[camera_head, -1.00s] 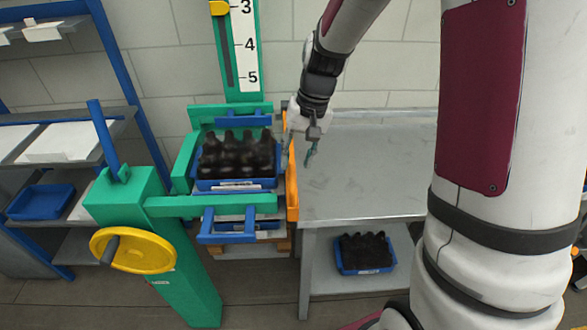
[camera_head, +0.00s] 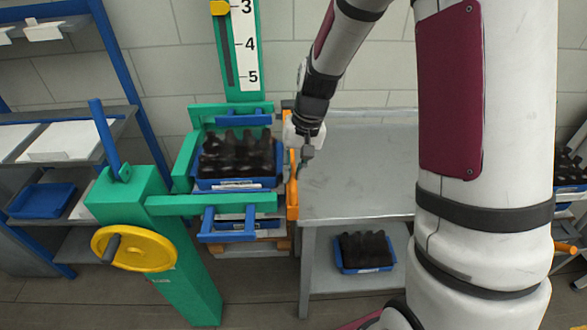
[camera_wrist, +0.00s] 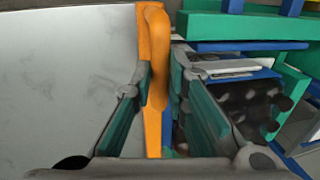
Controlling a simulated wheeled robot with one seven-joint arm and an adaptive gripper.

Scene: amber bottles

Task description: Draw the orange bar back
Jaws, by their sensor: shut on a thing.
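The orange bar (camera_head: 292,205) stands along the right side of the green lift frame (camera_head: 240,201), between it and the grey metal table (camera_head: 365,165). My gripper (camera_head: 303,168) is at the bar's upper part, by the table's left edge. In the wrist view, my gripper's fingers (camera_wrist: 160,66) are on either side of the raised orange handle of the bar (camera_wrist: 157,75) and are shut on it. The blue crate (camera_head: 235,184) of dark bottles (camera_head: 238,155) sits in the frame, left of the bar. The fingertips are small in the head view.
The table top is bare. Another blue crate (camera_head: 366,269) of dark bottles is on the shelf below it. A yellow handwheel (camera_head: 150,252) is on the green post at left. A blue-framed shelf (camera_head: 100,55) stands at far left.

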